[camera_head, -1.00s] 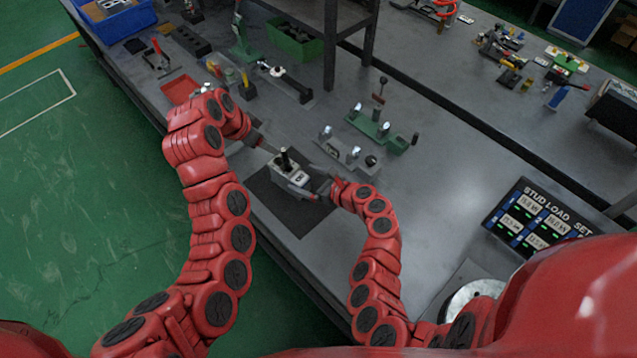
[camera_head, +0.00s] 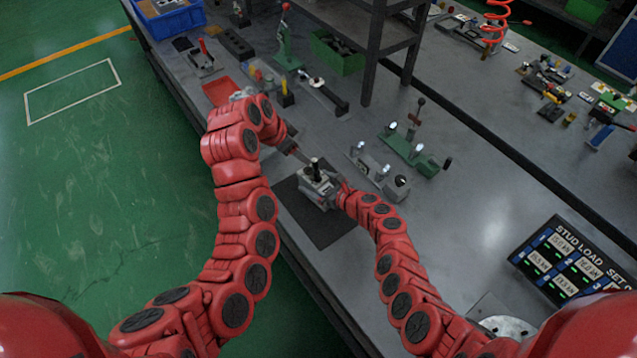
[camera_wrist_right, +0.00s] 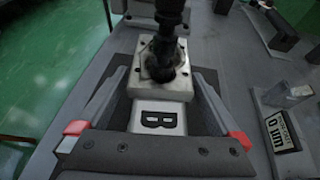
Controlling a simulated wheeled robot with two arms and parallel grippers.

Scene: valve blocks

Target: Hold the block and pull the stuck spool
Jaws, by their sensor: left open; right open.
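The pale grey valve block (camera_head: 314,187) sits on a dark mat, with the black spool (camera_head: 315,168) standing up from its top. In the right wrist view the block (camera_wrist_right: 160,116) carries a letter B, and the dark spool (camera_wrist_right: 166,42) rises beyond it. My right gripper (camera_head: 325,190) is open, with its fingers on either side of the block; in the wrist view a gap shows beside the block. My left gripper (camera_head: 301,155) is open, at the upper left of the spool and apart from it. Its fingertips are small and hard to make out.
The dark mat (camera_head: 318,225) lies near the bench's left edge. A green fixture (camera_head: 412,152) and a grey fixture (camera_head: 372,170) stand to the right. A display panel (camera_head: 572,262) is at lower right. A red tray (camera_head: 220,92) lies behind my left arm. Bench between is clear.

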